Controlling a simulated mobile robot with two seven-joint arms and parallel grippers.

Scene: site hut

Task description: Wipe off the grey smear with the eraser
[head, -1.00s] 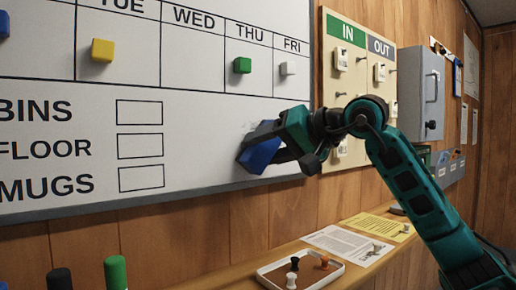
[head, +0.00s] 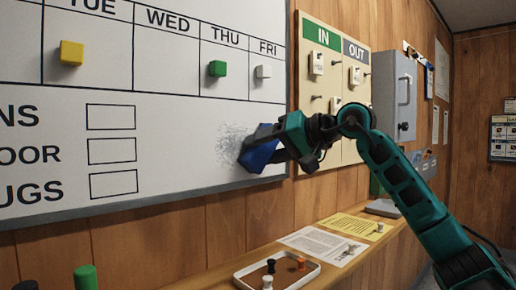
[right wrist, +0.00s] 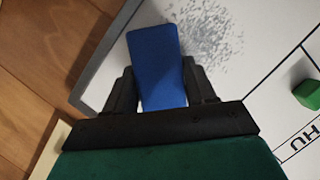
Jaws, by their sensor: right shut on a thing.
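The grey smear (head: 232,143) is a speckled patch on the whiteboard (head: 190,165), low and near its right edge. It also shows in the right wrist view (right wrist: 222,35). My right gripper (head: 268,148) is shut on the blue eraser (head: 256,155), which is at the board over the smear's lower right part. In the right wrist view the eraser (right wrist: 156,68) stands between both fingers, its far end by the smear and the board's grey frame. I cannot tell whether the eraser presses on the board. Part of the smear is hidden behind the eraser. My left gripper is not in view.
A yellow magnet (head: 71,53), a green magnet (head: 217,68) and a white magnet (head: 263,71) sit above on the board. An IN/OUT tag board (head: 345,45) hangs to the right. Below, a ledge holds a tray (head: 243,277) with pegs and some papers (head: 322,243).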

